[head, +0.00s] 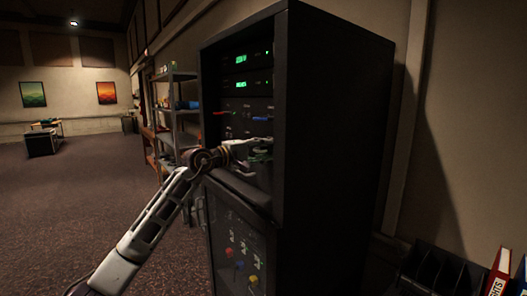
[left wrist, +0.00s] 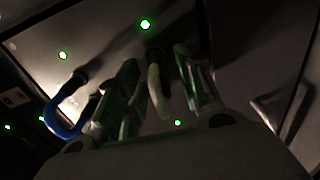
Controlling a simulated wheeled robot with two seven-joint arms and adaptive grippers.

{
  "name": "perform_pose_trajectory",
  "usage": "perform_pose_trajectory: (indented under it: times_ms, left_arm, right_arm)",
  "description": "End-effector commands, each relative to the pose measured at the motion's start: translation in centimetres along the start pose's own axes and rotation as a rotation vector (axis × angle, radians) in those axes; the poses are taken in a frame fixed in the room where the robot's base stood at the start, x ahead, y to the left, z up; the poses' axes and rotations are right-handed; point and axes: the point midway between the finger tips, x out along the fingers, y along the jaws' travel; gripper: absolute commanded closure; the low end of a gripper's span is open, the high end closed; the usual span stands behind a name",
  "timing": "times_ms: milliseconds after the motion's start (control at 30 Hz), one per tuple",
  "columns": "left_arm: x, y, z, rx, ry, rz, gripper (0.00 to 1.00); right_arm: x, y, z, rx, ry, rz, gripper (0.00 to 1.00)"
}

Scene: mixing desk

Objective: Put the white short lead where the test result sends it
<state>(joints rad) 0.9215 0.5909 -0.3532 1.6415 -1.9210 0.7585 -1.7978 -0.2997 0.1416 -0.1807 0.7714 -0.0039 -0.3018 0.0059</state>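The white short lead (left wrist: 155,88) shows in the left wrist view as a pale, curved cable below a dark plug at a panel. My left gripper (left wrist: 160,85) has its two fingers apart, one on each side of this lead, with gaps between them and it. In the head view my left gripper (head: 255,148) reaches into the open front of the black rack (head: 335,130). Two units with green displays (head: 241,58) sit high in the rack; their text is too small to read. My right gripper is out of view.
A blue lead (left wrist: 66,124) loops beside the left finger, close to it. A red lead (head: 221,113) is higher in the rack. Coloured items (head: 238,265) with small labels are on the lower rack. Black bins (head: 435,270) and binders (head: 500,270) stand at the right.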

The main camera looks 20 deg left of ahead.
Motion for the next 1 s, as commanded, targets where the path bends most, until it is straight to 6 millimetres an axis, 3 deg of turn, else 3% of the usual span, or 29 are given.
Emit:
perform_pose_trajectory:
  times_ms: [367,1000]
  left_arm:
    - [-2.2,0.0,-0.1,0.000,0.001,0.000,0.63]
    - [-8.5,-0.1,-0.1,0.000,0.001,-0.001,0.63]
  right_arm:
    - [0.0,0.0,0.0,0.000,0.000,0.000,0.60]
    - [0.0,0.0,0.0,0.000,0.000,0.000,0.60]
